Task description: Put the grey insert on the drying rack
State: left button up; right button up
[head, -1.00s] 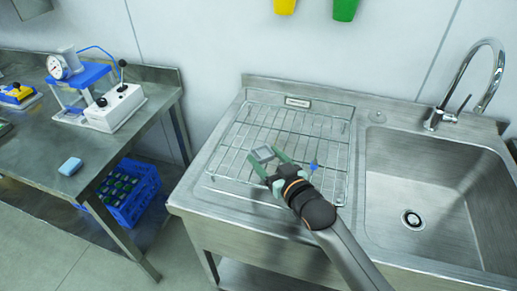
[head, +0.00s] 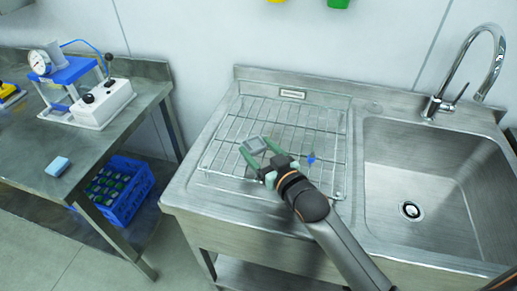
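The grey insert (head: 256,145) is a small square piece with a lighter middle. It is over the front left part of the wire drying rack (head: 221,139), which lies on the steel drainboard left of the sink. My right gripper (head: 254,146) reaches in from the front right, with its green fingers on either side of the insert and appearing closed on it. Whether the insert touches the wires is hard to tell. My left gripper is out of view.
A small blue item (head: 311,158) is at the rack, right of my gripper. The sink basin (head: 432,180) and tap (head: 490,70) are to the right. On the left, a steel table (head: 40,140) carries a gauge press (head: 65,72) and a blue block (head: 57,166); a blue crate (head: 120,190) is below.

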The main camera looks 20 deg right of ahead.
jog(key=o, duration=0.4)
jog(key=shift+s+a+f, duration=0.1)
jog(key=shift+s+f, duration=0.1)
jog(key=shift+f, duration=0.85)
jog(key=shift+r, duration=0.1)
jog(key=shift+w+r, duration=0.1)
jog(key=shift+r, duration=0.3)
jog(key=v, duration=0.8)
jog(key=r+v, duration=0.1)
jog(key=v, duration=0.2)
jog(key=shift+s+r, duration=0.15)
jog(key=shift+s, duration=0.15)
